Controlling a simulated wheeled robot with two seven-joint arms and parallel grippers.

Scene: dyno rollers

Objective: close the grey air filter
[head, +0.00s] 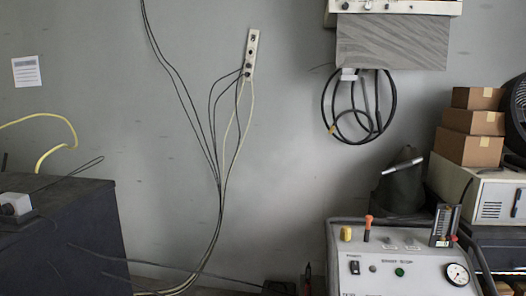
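I cannot make out a grey air filter for certain in the head view. Neither of my grippers shows in the head view, so how they stand to any object cannot be seen. A grey-patterned board (391,42) hangs on the wall at the upper right under a white unit.
A dark cabinet (65,240) stands at the lower left. Several cables hang from a wall socket strip (251,54) to the floor. Cardboard boxes (468,149) are stacked on a white case (487,195) at the right.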

